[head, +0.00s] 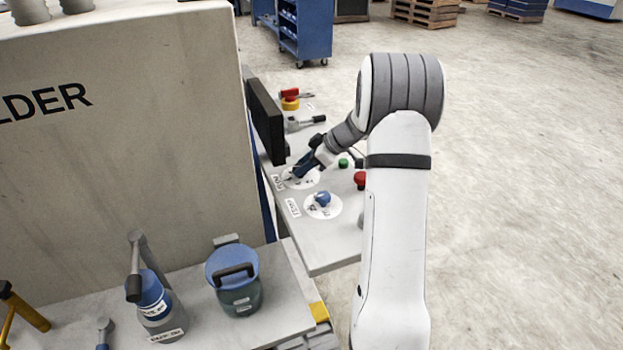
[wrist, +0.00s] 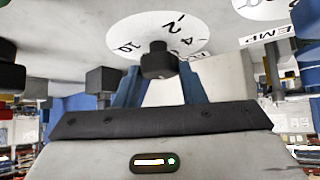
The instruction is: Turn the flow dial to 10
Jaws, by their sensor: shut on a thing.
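The flow dial (head: 301,179) is a white numbered disc on the grey console, and its label lies at its left. My gripper (head: 303,168) reaches down onto it and covers most of its knob in the head view. In the wrist view the disc (wrist: 140,38) shows figures such as 2, 4 and 10. My gripper (wrist: 159,72) has its blue fingers on both sides of the dial's dark knob (wrist: 158,60) and is shut on it. Which figure the knob points to cannot be told.
A temp dial with a blue knob (head: 322,199) sits just nearer. A green button (head: 343,163) and a red button (head: 360,179) stand to the right. A dark screen (head: 265,120), a lever (head: 306,123) and a red-yellow switch (head: 290,99) lie beyond.

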